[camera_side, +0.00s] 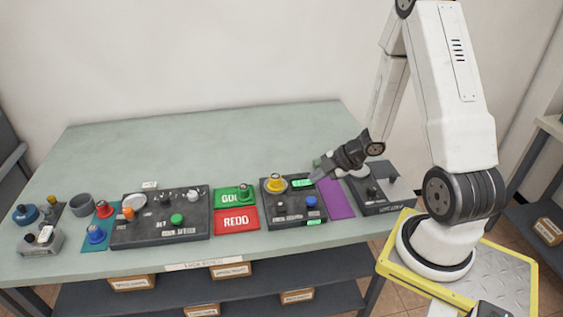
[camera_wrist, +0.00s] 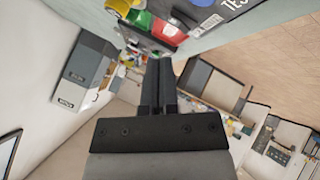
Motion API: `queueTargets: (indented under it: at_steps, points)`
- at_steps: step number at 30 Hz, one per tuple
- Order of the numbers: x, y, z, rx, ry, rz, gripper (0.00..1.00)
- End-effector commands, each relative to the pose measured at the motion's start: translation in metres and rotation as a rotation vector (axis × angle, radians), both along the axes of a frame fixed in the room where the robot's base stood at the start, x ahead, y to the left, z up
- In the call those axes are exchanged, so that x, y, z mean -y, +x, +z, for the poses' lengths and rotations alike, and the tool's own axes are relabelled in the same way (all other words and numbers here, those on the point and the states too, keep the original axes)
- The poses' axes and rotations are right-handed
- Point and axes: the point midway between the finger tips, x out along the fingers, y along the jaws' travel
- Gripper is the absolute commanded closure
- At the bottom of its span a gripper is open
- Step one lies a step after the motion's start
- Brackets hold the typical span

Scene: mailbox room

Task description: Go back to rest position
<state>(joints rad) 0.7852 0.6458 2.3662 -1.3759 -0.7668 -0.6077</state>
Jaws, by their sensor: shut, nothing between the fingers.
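My gripper (camera_side: 318,175) is shut and empty in the side view. It reaches in from the right, low over the right part of the table, near the green-lit display of a dark control panel (camera_side: 284,214). I cannot tell whether the fingertips touch the panel. In the wrist view my gripper (camera_wrist: 158,62) shows its two dark fingers together, with nothing between them. The wrist camera looks out across the room, with the table's coloured items at the top of the picture.
The table (camera_side: 190,138) is clear at the back. Along its front stand a larger dark panel (camera_side: 135,232), a green GO plate (camera_side: 226,197), a red REDO plate (camera_side: 236,221), a purple mat (camera_side: 336,199) and a grey device (camera_side: 375,187). Small knobs and cups crowd the left end.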

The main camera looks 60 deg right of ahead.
Motion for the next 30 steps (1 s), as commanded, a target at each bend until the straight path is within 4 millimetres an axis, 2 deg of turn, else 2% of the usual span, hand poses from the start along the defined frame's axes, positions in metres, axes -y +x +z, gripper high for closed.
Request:
queueTargets:
  at_steps: [11, 16, 23, 30]
  points:
    - [0.0, 0.002, 0.001, -0.005, -0.004, -0.01, 1.0]
    - [0.0, 0.009, 0.006, -0.038, -0.026, -0.068, 1.0]
    - [-0.005, 0.025, 0.022, -0.127, -0.062, -0.261, 1.0]
    - [-0.023, 0.029, 0.046, -0.234, -0.047, -0.529, 1.0]
